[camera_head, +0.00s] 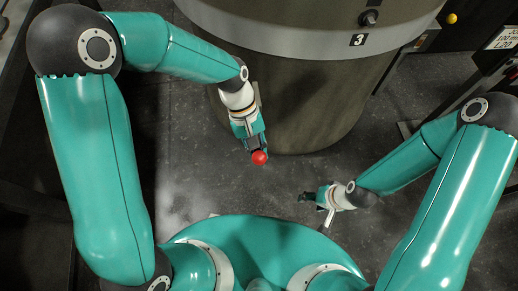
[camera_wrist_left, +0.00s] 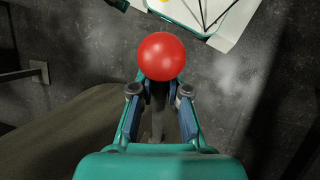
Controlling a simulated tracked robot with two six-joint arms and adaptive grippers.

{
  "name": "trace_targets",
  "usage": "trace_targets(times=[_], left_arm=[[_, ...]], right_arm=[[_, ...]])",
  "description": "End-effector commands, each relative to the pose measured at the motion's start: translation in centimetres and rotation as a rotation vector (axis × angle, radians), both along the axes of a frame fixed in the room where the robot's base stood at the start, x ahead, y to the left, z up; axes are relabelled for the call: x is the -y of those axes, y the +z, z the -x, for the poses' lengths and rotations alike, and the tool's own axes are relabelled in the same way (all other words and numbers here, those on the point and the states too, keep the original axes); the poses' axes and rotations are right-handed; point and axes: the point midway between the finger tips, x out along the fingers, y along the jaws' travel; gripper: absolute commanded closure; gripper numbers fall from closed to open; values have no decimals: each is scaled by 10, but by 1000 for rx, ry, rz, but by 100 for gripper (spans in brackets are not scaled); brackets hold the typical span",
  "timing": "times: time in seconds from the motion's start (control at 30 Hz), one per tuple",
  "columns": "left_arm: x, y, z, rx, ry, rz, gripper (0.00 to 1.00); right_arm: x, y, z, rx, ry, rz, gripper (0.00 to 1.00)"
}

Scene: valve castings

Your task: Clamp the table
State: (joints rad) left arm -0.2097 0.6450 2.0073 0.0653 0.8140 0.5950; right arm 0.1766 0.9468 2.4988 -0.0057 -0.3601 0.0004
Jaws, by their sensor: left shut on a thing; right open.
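My left gripper (camera_head: 257,150) is shut on a red ball (camera_head: 259,158), perhaps a lever knob, at its fingertips. In the left wrist view the red ball (camera_wrist_left: 161,56) sits at the end of the blue-sided fingers, with a grey rod-like part seen between them below the ball. The gripper is beside the lower wall of a large round drum (camera_head: 300,95) with a pale rim. My right gripper (camera_head: 308,197) is open and empty, low and right of the drum. No table is clearly identifiable.
The drum's rim carries a black knob (camera_head: 369,18) and a "3" label (camera_head: 358,40). A yellow ball (camera_head: 451,18) is at the upper right near a sign (camera_head: 502,40). Dark floor (camera_head: 190,130) lies open left of the drum.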

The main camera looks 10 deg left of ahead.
Motion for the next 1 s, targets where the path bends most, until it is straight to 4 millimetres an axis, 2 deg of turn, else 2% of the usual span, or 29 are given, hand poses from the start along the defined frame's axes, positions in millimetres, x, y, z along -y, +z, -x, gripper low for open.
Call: trace_targets(times=[0.03,0.3,0.5,0.8,1.0], left_arm=[[1,8,-1,-25,2,8,100],[-5,34,-18,-182,5,60,100],[-11,49,-38,-325,5,109,100],[-19,62,-61,-481,5,162,100],[-22,67,-69,-536,5,178,100]], right_arm=[[0,10,0,0,0,0,40],[0,50,0,0,0,0,40],[0,72,0,0,0,0,40],[0,80,0,0,0,0,40],[0,81,0,0,0,0,40]])
